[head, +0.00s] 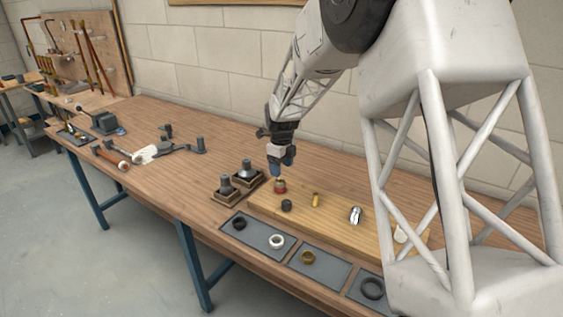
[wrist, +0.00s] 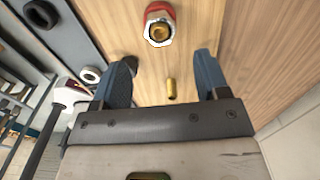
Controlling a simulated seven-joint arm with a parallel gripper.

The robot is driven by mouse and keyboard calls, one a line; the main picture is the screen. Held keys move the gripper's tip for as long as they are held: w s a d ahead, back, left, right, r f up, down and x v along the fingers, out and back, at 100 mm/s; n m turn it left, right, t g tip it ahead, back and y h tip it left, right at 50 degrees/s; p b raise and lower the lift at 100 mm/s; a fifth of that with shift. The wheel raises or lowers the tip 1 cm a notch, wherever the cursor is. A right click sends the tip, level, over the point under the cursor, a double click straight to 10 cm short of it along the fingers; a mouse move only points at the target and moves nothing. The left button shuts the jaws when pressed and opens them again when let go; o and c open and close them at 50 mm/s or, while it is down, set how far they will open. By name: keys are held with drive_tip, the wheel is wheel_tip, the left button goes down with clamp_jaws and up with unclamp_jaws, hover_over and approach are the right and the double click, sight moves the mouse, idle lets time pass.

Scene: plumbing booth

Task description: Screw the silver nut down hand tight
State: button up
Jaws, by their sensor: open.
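A bright silver hex nut (wrist: 150,32) sits around the brass centre of a red fitting (wrist: 160,9) at the top of the wrist view. The red fitting also shows on the wooden board in the head view (head: 280,190). My gripper (wrist: 163,62) is open and empty, its blue fingers spread apart. In the wrist view the nut lies beyond the fingertips, not between them. In the head view my gripper (head: 283,170) points down just above the red fitting. How far the nut is threaded cannot be told.
A short brass post (wrist: 172,88) shows between my fingers, and a dark fitting (head: 286,205) stands close by. A shiny silver piece (head: 355,214) is further right on the board. Grey trays (head: 262,234) with rings lie in front; two dark posts (head: 247,170) stand left.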

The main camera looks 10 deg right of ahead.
sight(281, 181)
drive_tip(key=n, duration=0.2)
drive_tip(key=r+n, duration=0.1)
drive_tip(key=n, duration=0.3)
drive_tip(key=shift+w+r, duration=0.2)
drive_tip(key=shift+r, duration=0.05)
drive_tip(key=shift+f, duration=0.1)
drive_tip(key=shift+f, duration=3.85)
drive_tip(key=c, duration=1)
drive_tip(key=shift+s+m, duration=0.1)
drive_tip(key=shift+m, duration=1.7)
drive_tip(key=shift+m, duration=2)
